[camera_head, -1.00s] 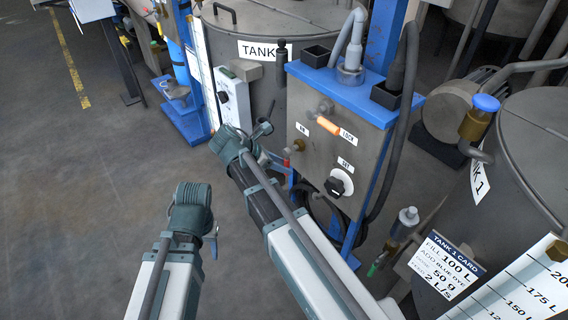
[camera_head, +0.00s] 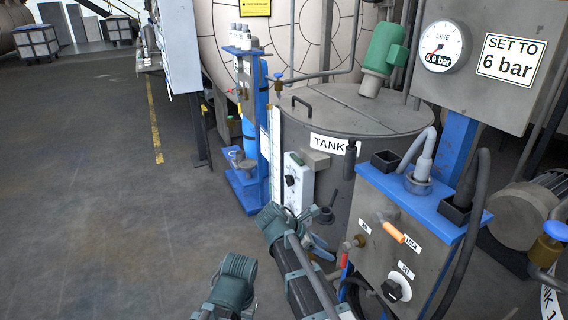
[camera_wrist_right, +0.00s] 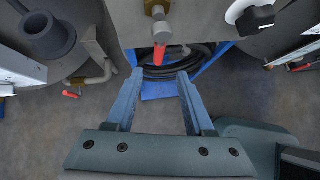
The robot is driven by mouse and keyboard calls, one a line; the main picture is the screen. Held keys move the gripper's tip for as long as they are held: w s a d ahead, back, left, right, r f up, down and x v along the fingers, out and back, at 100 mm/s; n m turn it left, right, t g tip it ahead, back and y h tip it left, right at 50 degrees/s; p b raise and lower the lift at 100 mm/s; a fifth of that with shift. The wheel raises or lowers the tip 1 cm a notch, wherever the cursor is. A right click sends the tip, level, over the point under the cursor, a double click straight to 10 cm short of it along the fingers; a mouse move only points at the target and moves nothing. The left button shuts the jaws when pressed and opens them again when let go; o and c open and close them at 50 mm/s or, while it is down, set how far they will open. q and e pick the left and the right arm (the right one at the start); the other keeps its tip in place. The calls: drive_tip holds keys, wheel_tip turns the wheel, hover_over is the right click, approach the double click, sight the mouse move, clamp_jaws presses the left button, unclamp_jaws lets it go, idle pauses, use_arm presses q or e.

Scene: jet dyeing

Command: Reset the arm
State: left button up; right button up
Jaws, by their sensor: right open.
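In the head view my right gripper (camera_head: 322,242) hangs beside the grey control box (camera_head: 372,217), near its brass tap with a red handle (camera_head: 346,259). In the right wrist view the blue fingers of the right gripper (camera_wrist_right: 158,80) stand apart with nothing between them. The red handle (camera_wrist_right: 159,54) shows just beyond the fingertips; I cannot tell if they touch. My left arm's wrist (camera_head: 236,280) is at the bottom of the head view, left of the right arm. Its jaws are hidden or cut off by the lower edge.
A gauge (camera_head: 442,47) reads 6.0 bar beside a "SET TO 6 bar" sign (camera_head: 512,57). Open floor (camera_head: 100,220) lies left.

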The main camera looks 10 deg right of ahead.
drive_tip(key=s+a+r+m+y+p, duration=0.4)
drive_tip(key=s+a+r+m+p, duration=0.2)
drive_tip(key=s+p, duration=0.3)
drive_tip(key=s+a+r+m+g+y+p, duration=0.1)
drive_tip(key=s+a+r+m+y+p, duration=0.2)
drive_tip(key=s+a+r+m+p, duration=0.4)
drive_tip(key=s+m+p, duration=0.1)
drive_tip(key=m+p, duration=0.1)
drive_tip(key=p, duration=0.1)
drive_tip(key=shift+s+a+m+y, duration=0.3)
drive_tip(key=shift+s+a+y, duration=0.05)
drive_tip(key=shift+s+y, duration=0.05)
